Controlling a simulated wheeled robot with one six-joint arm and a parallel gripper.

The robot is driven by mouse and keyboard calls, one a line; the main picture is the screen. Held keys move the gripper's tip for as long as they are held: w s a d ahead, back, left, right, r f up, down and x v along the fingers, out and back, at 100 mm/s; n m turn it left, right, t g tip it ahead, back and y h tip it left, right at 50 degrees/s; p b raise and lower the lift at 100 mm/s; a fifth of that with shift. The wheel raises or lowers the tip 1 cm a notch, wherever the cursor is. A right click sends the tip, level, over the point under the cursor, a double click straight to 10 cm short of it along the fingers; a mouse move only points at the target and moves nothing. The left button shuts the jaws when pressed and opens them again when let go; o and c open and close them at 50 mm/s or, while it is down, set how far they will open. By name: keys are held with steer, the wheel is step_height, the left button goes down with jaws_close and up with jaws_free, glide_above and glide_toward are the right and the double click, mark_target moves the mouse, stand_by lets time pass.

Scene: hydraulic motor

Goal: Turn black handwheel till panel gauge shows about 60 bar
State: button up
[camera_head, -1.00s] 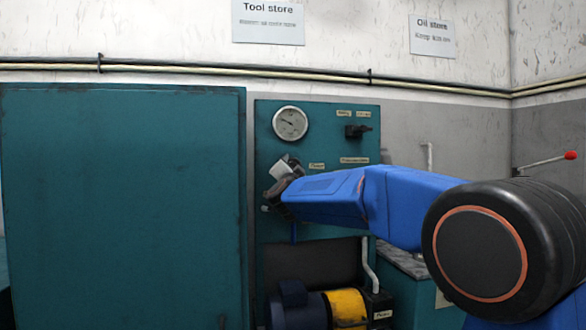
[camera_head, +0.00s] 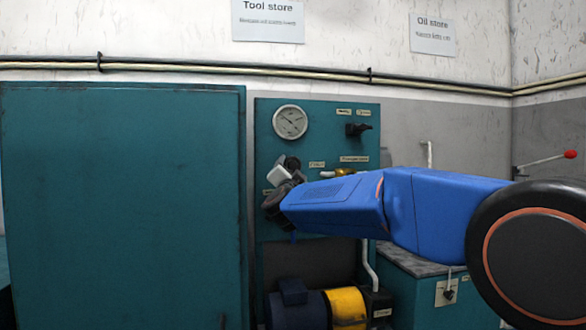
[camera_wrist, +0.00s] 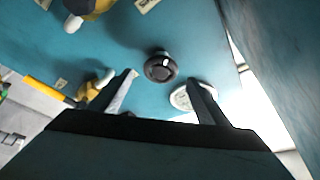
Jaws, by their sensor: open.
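The black handwheel (camera_head: 291,163) is on the teal panel below the gauge, partly covered by my gripper in the head view. In the wrist view the handwheel (camera_wrist: 160,67) shows whole, beyond and between my fingertips. The round white panel gauge (camera_head: 290,122) is above it; its needle is too small to read surely. In the wrist view a white round face, likely the gauge (camera_wrist: 180,98), is partly behind the right finger. My gripper (camera_wrist: 160,77) is open and empty, and appears apart from the wheel. In the head view my gripper (camera_head: 277,187) is just below and left of the wheel.
A black knob (camera_head: 357,130) is right of the gauge. A brass valve (camera_head: 344,172) is right of the wheel, above my arm. A teal cabinet (camera_head: 125,200) stands close on the left. A blue and yellow motor (camera_head: 318,308) is below the panel.

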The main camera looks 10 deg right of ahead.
steer(key=v, duration=1.1)
steer(key=shift+s, duration=0.25)
steer(key=shift+a+f, duration=0.1)
steer(key=shift+f, duration=0.1)
steer(key=s+d+f+n+g+y, duration=0.2)
steer(key=s+f+n+g+y, duration=0.8)
steer(key=s+f, duration=0.95)
steer(key=s+d+f+n+g+h, duration=0.1)
steer(key=s+d+f, duration=0.3)
steer(key=s+f, duration=0.6)
steer(key=s+d+f+n+g+h, duration=0.1)
steer(key=s+d+f+g+h, duration=0.2)
steer(key=s+f, duration=0.7)
steer(key=shift+s+d+g, duration=0.75)
steer(key=shift+d+g, duration=0.05)
steer(key=shift+d, duration=0.4)
